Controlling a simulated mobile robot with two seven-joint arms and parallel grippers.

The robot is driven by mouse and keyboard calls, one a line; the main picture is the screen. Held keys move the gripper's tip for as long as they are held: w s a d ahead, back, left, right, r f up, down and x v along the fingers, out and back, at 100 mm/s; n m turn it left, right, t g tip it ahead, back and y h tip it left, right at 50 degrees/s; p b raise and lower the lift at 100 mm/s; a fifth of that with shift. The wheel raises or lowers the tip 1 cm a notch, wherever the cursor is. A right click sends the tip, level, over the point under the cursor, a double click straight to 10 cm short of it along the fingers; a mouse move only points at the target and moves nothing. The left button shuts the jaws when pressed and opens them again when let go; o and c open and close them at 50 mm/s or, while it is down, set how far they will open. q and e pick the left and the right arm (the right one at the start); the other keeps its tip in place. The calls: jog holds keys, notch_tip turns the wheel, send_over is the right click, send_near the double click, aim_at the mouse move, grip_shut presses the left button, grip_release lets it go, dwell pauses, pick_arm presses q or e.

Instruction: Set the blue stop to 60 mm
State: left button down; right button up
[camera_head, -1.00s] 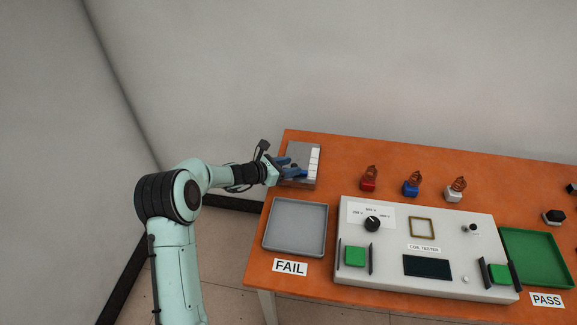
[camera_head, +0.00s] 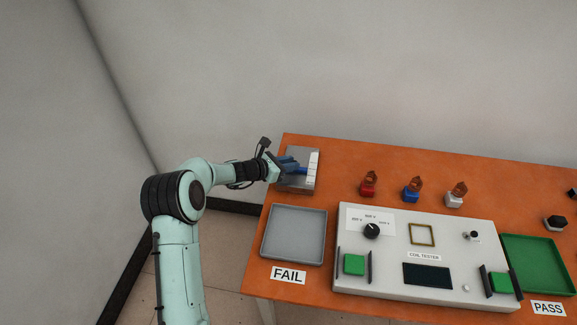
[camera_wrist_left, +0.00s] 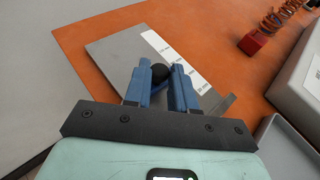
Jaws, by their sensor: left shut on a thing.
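The blue stop (camera_wrist_left: 176,98) sits on a grey metal plate (camera_wrist_left: 113,50) and has a round black knob (camera_wrist_left: 160,74). A white scale strip (camera_wrist_left: 178,60) with mm marks runs along the plate's right side; its figures are too small to read surely. My left gripper (camera_head: 296,168) reaches in from the left over the plate, at the table's far left corner. In the left wrist view its blue fingers (camera_wrist_left: 163,77) stand on either side of the knob, shut on the stop. The fingers partly hide the stop and its edge against the scale. My right gripper is out of view.
A grey FAIL tray (camera_head: 294,234) lies in front of the plate. The coil tester (camera_head: 385,262) stands to its right. Red (camera_head: 369,189), blue (camera_head: 411,195) and white (camera_head: 454,200) coil blocks stand behind the tester. A green PASS tray (camera_head: 545,265) is at the right.

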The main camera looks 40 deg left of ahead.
pick_arm(q)
jog(key=shift+s+d, duration=0.15)
jog(key=shift+s, duration=0.15)
jog(key=c, duration=1)
grip_release()
jog(key=shift+s, duration=0.1)
jog(key=v, duration=1.3)
jog(key=shift+b, duration=0.35)
